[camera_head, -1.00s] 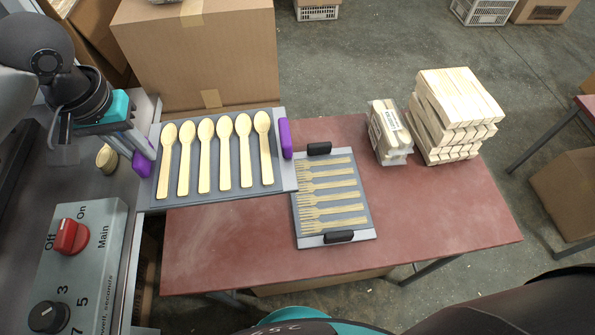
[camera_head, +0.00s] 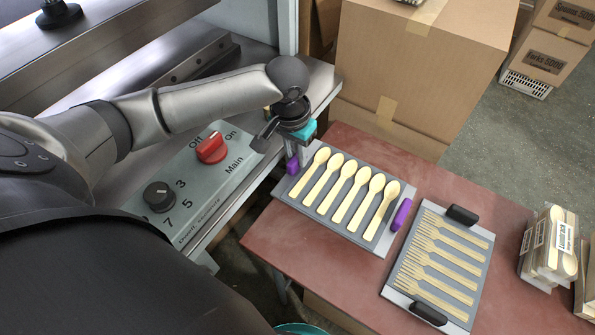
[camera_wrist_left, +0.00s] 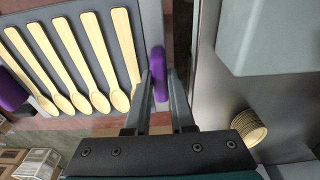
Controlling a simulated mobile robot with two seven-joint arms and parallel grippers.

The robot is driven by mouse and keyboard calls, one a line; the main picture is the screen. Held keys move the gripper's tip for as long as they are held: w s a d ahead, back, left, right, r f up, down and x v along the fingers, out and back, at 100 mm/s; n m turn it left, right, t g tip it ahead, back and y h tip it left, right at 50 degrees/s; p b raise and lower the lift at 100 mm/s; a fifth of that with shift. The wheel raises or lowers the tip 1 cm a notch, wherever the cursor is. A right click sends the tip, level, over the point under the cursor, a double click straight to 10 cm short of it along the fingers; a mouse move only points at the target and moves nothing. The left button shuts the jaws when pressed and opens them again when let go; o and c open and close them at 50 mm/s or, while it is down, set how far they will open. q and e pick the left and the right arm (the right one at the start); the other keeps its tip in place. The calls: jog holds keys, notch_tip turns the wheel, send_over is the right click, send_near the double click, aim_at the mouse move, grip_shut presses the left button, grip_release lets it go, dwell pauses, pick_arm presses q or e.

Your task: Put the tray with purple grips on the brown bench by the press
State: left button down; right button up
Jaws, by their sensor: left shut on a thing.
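The grey tray with purple grips (camera_head: 375,245) carries several wooden spoons. It is over the left part of the reddish-brown bench (camera_head: 300,232), beside the press table. I cannot tell whether it touches the bench. My left gripper (camera_head: 293,158) is shut on its left purple grip (camera_head: 292,166). In the left wrist view, the fingers (camera_wrist_left: 160,78) are around that grip (camera_wrist_left: 158,62). The other purple grip (camera_head: 401,215) is free. The press (camera_head: 175,80) is at upper left. My right gripper is not in view.
A tray with black grips (camera_head: 393,291) and wooden forks lies on the bench just right of the spoon tray. Packed cutlery (camera_head: 548,250) stands at the far right. A cardboard box (camera_head: 420,75) is behind the bench. The press's control panel (camera_head: 195,190) is at left.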

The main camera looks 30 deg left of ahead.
aim_at(297, 171)
pick_arm(q)
notch_tip(297, 171, down, 6)
jog(key=shift+f+b, duration=0.1)
jog(key=shift+b, duration=0.8)
jog(key=shift+f, duration=0.35)
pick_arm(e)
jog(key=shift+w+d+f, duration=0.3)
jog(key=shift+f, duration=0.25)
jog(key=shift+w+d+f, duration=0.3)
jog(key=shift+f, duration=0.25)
pick_arm(q)
jog(key=c, duration=0.8)
grip_release()
jog(key=shift+f, duration=0.1)
jog(key=shift+o, duration=0.2)
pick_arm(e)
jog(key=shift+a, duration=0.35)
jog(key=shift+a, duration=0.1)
